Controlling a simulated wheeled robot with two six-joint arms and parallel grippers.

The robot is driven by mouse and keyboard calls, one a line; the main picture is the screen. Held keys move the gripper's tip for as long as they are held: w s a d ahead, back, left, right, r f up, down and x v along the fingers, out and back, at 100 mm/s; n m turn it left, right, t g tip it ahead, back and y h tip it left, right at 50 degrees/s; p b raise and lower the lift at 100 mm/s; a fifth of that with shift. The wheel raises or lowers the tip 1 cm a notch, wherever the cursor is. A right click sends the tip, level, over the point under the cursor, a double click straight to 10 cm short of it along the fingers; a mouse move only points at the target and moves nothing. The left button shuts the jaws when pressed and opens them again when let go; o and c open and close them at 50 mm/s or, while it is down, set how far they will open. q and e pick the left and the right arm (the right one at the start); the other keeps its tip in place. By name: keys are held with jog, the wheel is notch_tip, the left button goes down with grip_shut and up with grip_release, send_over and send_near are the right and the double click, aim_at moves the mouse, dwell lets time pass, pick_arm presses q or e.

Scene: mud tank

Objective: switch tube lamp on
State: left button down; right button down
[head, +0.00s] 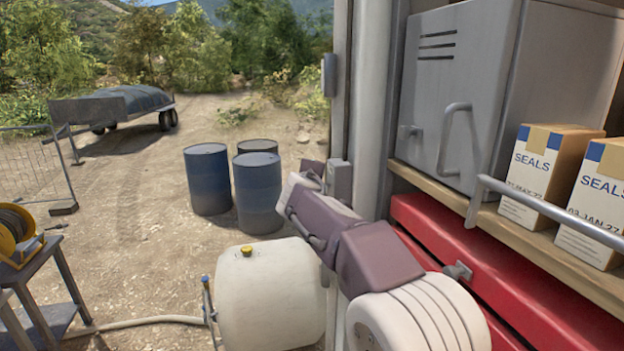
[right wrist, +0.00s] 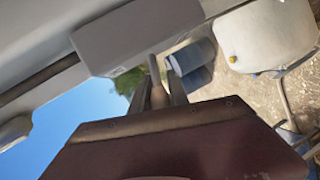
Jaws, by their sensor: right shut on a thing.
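A grey switch box (head: 340,182) is on the upright post at the truck's corner. It also shows large in the right wrist view (right wrist: 125,38), with a thin lever (right wrist: 153,68) sticking out of it. My right gripper (head: 317,174) is at the left side of the box. In the right wrist view its two fingers (right wrist: 160,92) are on either side of the lever, shut on it. The lever is hidden in the head view. I cannot make out a lit tube lamp in either view. My left gripper is out of view.
A grey cabinet (head: 455,85), a handrail (head: 545,208) and SEALS boxes (head: 545,165) are at the right. A white tank (head: 270,295) stands below my right arm. Blue drums (head: 208,180) and a trailer (head: 110,107) stand on open dirt.

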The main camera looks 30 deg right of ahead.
jog(key=shift+d+r+m+y+p, duration=0.1)
jog(key=shift+r+m+y+p, duration=0.25)
jog(key=shift+m+y+p, duration=0.25)
dwell(0.3)
jog(key=c, duration=1.6)
grip_release()
jog(key=shift+o, duration=0.2)
jog(key=b+v, duration=0.3)
jog(key=v, duration=0.6)
